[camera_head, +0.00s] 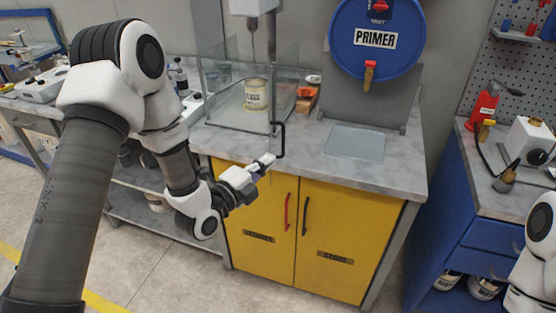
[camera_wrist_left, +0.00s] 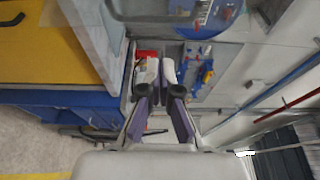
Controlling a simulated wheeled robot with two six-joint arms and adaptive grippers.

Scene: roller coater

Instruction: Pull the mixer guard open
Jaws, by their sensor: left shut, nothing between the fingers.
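The mixer guard (camera_head: 226,108) is a clear-walled box on the grey bench in the head view. A black handle (camera_head: 281,140) stands out at its front right corner. Behind the clear walls is a light-coloured can (camera_head: 256,94) under the mixer (camera_head: 254,8). My left gripper (camera_head: 266,161) is just left of the handle's lower end, in front of the bench edge. Whether it touches the handle cannot be told. In the left wrist view its fingers (camera_wrist_left: 160,72) are closed together with nothing between them. My right gripper is out of the frame.
A blue PRIMER drum (camera_head: 377,38) stands right of the guard. Yellow cabinet doors (camera_head: 340,235) with red and black handles are below the bench. A blue cabinet (camera_head: 440,215) stands at the right. The bench front right of the handle is clear.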

